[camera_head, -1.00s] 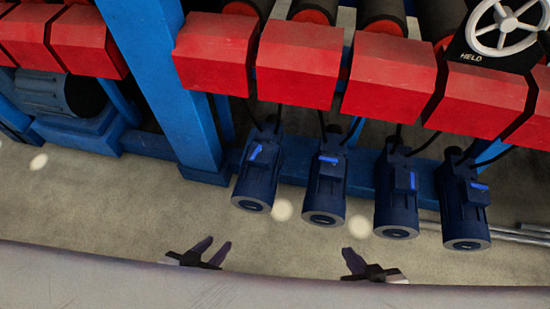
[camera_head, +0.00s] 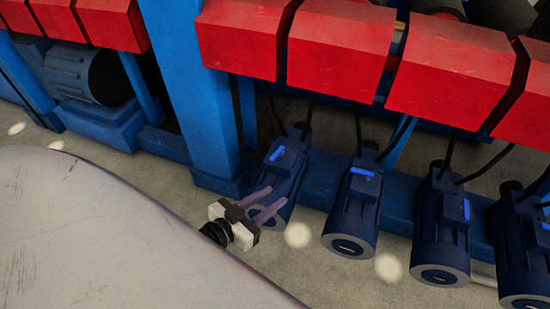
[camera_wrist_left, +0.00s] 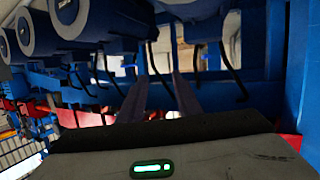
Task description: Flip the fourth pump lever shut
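Several dark blue pumps stand in a row below red blocks in the head view. The leftmost pump (camera_head: 270,212) has a bright blue lever (camera_head: 277,154) lying at a slant. The second pump (camera_head: 351,210) has a lever (camera_head: 362,172) lying nearly level. The third pump (camera_head: 440,235) has an upright lever (camera_head: 467,209). The rightmost pump (camera_head: 522,250) is cut by the right edge, with part of its lever (camera_head: 543,205) showing. My left gripper (camera_head: 276,195) is open and empty, its fingers overlapping the leftmost pump; I cannot tell whether they touch. My right gripper is out of view.
A blue post (camera_head: 200,120) rises left of the pumps. Red blocks (camera_head: 337,50) overhang them, and black cables hang down to them. A dark motor (camera_head: 85,72) sits at the left. In the left wrist view, pump ends (camera_wrist_left: 77,18) show at upper left.

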